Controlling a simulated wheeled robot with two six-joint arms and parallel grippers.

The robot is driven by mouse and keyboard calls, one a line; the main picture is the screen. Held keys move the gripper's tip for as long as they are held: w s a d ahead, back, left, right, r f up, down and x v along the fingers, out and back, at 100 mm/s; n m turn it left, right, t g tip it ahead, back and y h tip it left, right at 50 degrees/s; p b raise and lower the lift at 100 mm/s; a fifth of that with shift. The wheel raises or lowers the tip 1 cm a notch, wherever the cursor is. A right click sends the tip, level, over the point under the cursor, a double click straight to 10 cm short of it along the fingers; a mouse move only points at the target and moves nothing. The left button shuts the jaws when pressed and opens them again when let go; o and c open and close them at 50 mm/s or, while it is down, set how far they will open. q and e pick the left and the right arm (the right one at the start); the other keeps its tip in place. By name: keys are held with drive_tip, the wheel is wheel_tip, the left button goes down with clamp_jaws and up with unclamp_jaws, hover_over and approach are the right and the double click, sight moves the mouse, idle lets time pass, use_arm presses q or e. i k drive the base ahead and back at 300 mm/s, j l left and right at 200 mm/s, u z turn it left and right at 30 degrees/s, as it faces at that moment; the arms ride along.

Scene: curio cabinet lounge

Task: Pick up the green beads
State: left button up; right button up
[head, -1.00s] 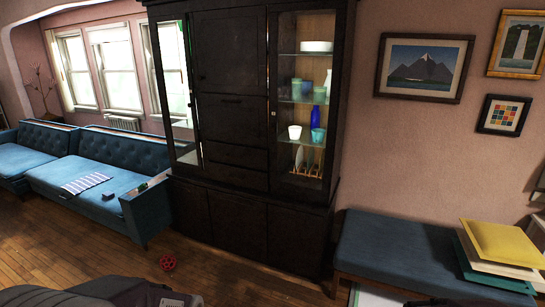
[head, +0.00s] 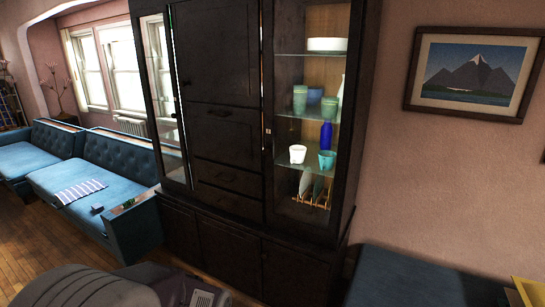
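I cannot make out the green beads for certain. A small green item (head: 128,203) lies on the near arm of the blue sofa (head: 95,180) at the left, too small to identify. A thin green strip also shows at the upper left of the dark cabinet (head: 220,120), and I cannot tell what it is. Neither of my grippers is in the head view.
The cabinet's glass-fronted right side holds cups, a blue bottle (head: 326,135), a white bowl (head: 327,44) and plates in a rack. A striped cloth (head: 80,191) lies on the sofa. A blue bench (head: 420,283) stands at right. Wood floor shows at lower left.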

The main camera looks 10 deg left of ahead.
sight(129, 202)
drive_tip(key=i+j+u, duration=0.25)
drive_tip(key=u, duration=0.2)
drive_tip(key=i+j+u, duration=0.1)
drive_tip(key=i+u, duration=0.8)
drive_tip(key=i+l+u, duration=0.1)
drive_tip(key=i+u, duration=0.2)
drive_tip(key=u, duration=0.15)
drive_tip(key=i+l+u, duration=0.25)
drive_tip(key=u, duration=0.2)
drive_tip(key=i+j+u, duration=0.25)
drive_tip(key=i, duration=0.55)
drive_tip(key=i+l+u, duration=0.1)
drive_tip(key=i+u, duration=0.2)
drive_tip(key=i, duration=0.45)
drive_tip(key=i+z, duration=0.35)
drive_tip(key=i+j+z, duration=0.25)
drive_tip(key=i+z, duration=0.15)
drive_tip(key=i+j+z, duration=0.35)
drive_tip(key=i, duration=0.2)
